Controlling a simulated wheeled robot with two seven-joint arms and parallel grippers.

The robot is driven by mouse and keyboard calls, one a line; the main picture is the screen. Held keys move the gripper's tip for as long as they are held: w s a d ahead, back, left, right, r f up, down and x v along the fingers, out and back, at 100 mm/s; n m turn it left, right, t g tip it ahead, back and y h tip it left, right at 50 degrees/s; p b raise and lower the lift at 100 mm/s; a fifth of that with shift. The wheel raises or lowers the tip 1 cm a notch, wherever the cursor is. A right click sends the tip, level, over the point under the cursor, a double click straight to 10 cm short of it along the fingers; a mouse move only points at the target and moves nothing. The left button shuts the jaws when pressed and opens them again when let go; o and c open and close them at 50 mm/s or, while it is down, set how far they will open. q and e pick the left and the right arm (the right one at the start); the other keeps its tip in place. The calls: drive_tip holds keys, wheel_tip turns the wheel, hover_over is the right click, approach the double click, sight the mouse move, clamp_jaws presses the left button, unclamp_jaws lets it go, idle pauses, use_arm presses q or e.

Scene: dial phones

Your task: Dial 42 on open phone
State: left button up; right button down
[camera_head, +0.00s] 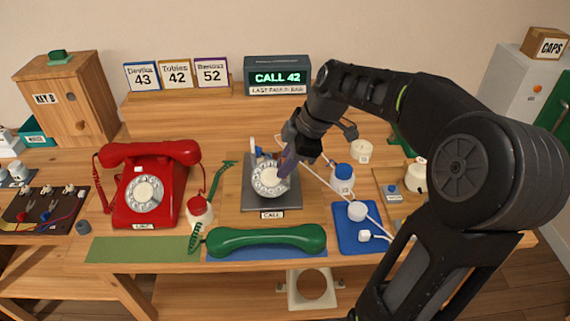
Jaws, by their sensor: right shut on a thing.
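A phone body with a round white dial (268,180) stands on a dark grey plate (271,209) labelled CALL in the middle of the table. A green handset (266,239) lies off it, in front on a blue mat. My right gripper (289,158) reaches down from the right to the dial's upper right edge. It is shut on a small purplish piece, mostly hidden by the fingers; whether it touches the dial I cannot tell. A display (277,77) reads CALL 42. My left gripper is out of view.
A red phone (149,187) with its handset on stands at the left. Cards (176,74) read Tobies 42 and other numbers. The green mat (140,250) is largely clear.

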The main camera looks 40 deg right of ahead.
idle(0.3)
wheel_tip(320, 180, up, 6)
drive_tip(key=s+a+p, duration=0.1)
drive_tip(key=s+p, duration=0.1)
drive_tip(key=p, duration=0.1)
drive_tip(key=shift+s+a+r, duration=0.15)
drive_tip(key=shift+a+r, duration=0.05)
drive_tip(key=shift+a, duration=0.15)
idle(1.7)
